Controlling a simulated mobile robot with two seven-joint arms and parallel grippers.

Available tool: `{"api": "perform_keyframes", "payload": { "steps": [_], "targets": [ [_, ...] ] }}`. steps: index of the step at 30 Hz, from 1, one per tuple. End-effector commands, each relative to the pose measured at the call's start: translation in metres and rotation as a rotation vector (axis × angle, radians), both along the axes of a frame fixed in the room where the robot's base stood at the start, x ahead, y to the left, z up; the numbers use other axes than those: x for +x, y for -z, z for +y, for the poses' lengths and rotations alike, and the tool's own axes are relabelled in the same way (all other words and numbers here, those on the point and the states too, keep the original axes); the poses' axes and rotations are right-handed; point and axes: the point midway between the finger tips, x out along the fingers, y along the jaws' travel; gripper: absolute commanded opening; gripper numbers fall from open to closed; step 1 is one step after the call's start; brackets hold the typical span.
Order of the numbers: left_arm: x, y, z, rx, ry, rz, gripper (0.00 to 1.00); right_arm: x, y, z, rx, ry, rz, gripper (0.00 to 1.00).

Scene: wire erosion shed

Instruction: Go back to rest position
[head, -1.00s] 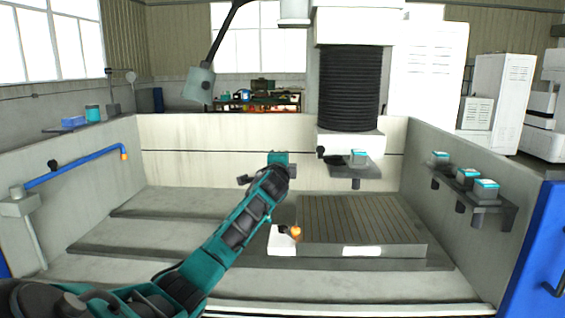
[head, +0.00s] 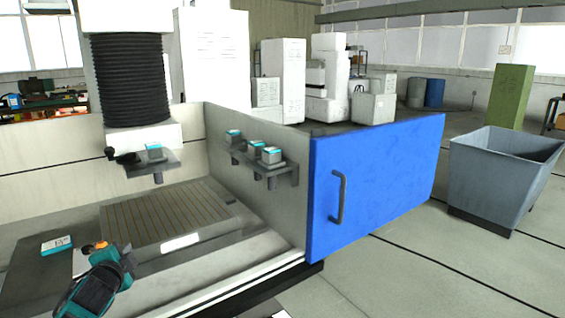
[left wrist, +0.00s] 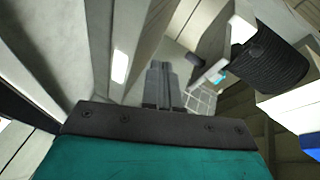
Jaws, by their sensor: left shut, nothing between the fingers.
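My left gripper (left wrist: 161,68) shows in the left wrist view, beyond the dark plate and teal hand. Its two grey fingers are together, with nothing between them. In the head view my teal and black left arm is at the lower left, over the front of the machine tub; I cannot make out the fingers there. My right gripper is not in view.
A blue door panel (head: 380,170) and grey bin (head: 500,175) stand right; floor between is clear.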

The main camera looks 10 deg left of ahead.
Motion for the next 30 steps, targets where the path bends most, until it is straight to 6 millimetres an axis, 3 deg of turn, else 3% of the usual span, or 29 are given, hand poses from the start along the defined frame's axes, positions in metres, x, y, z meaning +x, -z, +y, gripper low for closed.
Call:
{"api": "perform_keyframes", "payload": {
  "steps": [1,6,11,15,18,21,30],
  "targets": [
    [-0.016,0.031,-0.026,-0.075,0.032,0.023,0.00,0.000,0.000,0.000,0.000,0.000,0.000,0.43],
    [-0.080,0.109,-0.110,-0.358,0.100,0.081,0.00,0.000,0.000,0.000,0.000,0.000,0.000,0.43],
    [-0.160,0.160,-0.186,-0.670,0.104,0.146,0.00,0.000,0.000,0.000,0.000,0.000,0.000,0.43],
    [-0.224,0.179,-0.237,-0.921,0.059,0.187,0.00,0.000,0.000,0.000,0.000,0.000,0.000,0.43],
    [-0.256,0.182,-0.259,-1.050,0.022,0.203,0.00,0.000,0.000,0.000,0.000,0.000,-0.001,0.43],
    [-0.273,0.182,-0.271,-1.126,-0.006,0.210,0.00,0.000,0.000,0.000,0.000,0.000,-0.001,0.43],
    [-0.281,0.182,-0.276,-1.161,-0.018,0.213,0.00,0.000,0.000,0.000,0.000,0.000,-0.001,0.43]
  ]
}}
